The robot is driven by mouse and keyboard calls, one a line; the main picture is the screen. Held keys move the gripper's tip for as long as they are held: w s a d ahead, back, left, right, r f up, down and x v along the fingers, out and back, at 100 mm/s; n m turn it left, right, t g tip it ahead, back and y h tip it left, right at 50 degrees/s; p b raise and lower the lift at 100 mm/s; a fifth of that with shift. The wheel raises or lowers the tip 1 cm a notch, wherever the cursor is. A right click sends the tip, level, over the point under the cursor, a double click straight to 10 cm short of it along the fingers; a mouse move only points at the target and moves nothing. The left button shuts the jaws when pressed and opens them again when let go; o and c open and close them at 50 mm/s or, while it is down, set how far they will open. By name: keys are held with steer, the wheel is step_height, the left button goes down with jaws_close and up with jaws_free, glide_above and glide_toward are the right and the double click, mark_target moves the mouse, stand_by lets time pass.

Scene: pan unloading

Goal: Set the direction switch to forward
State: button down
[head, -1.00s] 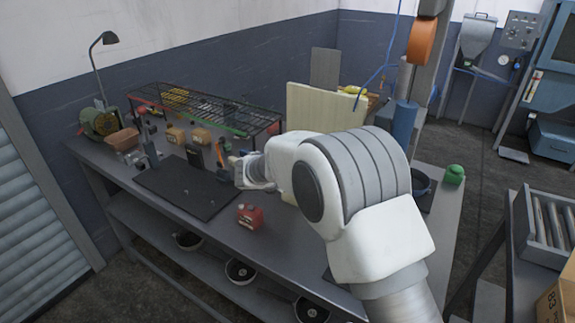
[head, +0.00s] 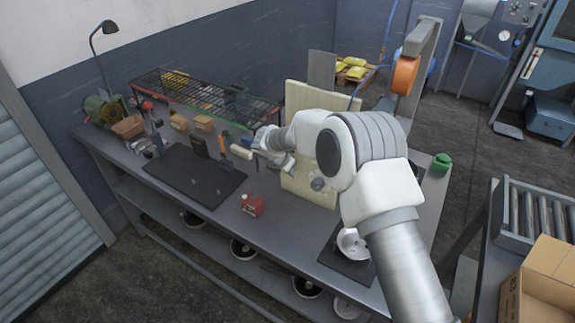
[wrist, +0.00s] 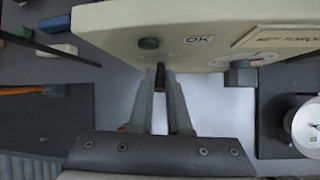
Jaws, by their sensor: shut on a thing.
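A cream panel box (head: 310,97) stands on the bench behind my arm. A small dark lever (wrist: 160,70), which looks like the direction switch, projects from the panel's lower edge. My gripper (wrist: 160,80) is shut on it, with the fingertips close to the panel. Which position the switch is in cannot be told. In the head view my gripper (head: 268,148) is beside the panel, its fingertips too small to make out.
A wire rack (head: 205,95) stands behind. A round silver thing (wrist: 304,125) is at the right of the wrist view. A green container (head: 441,162) stands at the right end.

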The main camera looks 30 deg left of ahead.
stand_by(0.3)
steer(key=c, duration=0.9)
jaws_free()
steer(key=b+v, duration=0.2)
steer(key=v, duration=1.5)
steer(key=shift+s+r, duration=0.1)
steer(key=shift+r, duration=0.1)
